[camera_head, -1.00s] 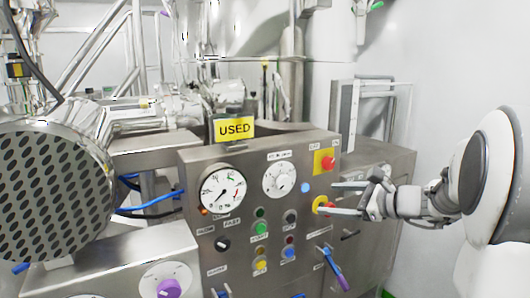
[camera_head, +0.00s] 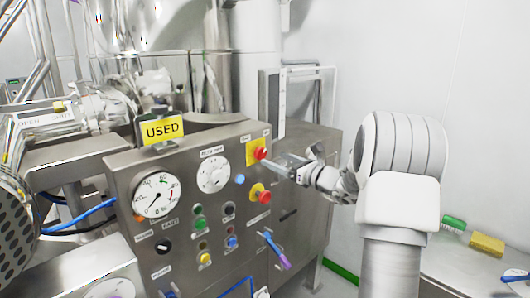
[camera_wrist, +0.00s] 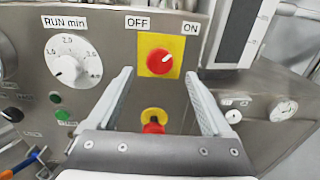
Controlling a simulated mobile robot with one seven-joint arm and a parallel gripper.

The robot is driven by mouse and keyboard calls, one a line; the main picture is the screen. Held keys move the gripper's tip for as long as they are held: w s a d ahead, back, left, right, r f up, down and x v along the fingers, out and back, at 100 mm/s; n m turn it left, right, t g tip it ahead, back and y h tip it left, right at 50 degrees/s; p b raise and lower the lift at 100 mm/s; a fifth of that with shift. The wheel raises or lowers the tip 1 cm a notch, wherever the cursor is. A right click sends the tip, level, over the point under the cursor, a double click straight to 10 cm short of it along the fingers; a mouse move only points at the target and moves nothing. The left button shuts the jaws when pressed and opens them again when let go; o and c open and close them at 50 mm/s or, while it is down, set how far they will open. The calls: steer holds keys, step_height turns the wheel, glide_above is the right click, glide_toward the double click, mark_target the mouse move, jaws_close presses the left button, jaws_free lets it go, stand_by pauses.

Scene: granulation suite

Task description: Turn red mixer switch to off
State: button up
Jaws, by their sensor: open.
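The red mixer switch (camera_wrist: 159,61) is a round red knob on a yellow square plate, between an OFF label on the left and an ON label on the right in the wrist view. Its white mark points up and to the right, toward ON. In the head view the red switch (camera_head: 260,154) sits at the panel's upper right. My gripper (camera_wrist: 160,85) is open, with one finger on each side of the switch and slightly below it in the picture. In the head view my gripper (camera_head: 279,165) is close to the switch from the right. Whether a finger touches the panel cannot be told.
A red button on yellow (camera_wrist: 153,122) lies just below the switch. A white RUN min dial (camera_wrist: 72,64) is to the left. A vertical framed gauge (camera_wrist: 238,32) stands at the right. A yellow USED sign (camera_head: 162,129) stands on the cabinet top.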

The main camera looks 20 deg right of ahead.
mark_target(262, 154)
steer(key=p+x, duration=0.1)
steer(key=x, duration=0.4)
steer(key=shift+w+a, duration=0.15)
steer(key=shift+w, duration=0.2)
jaws_close()
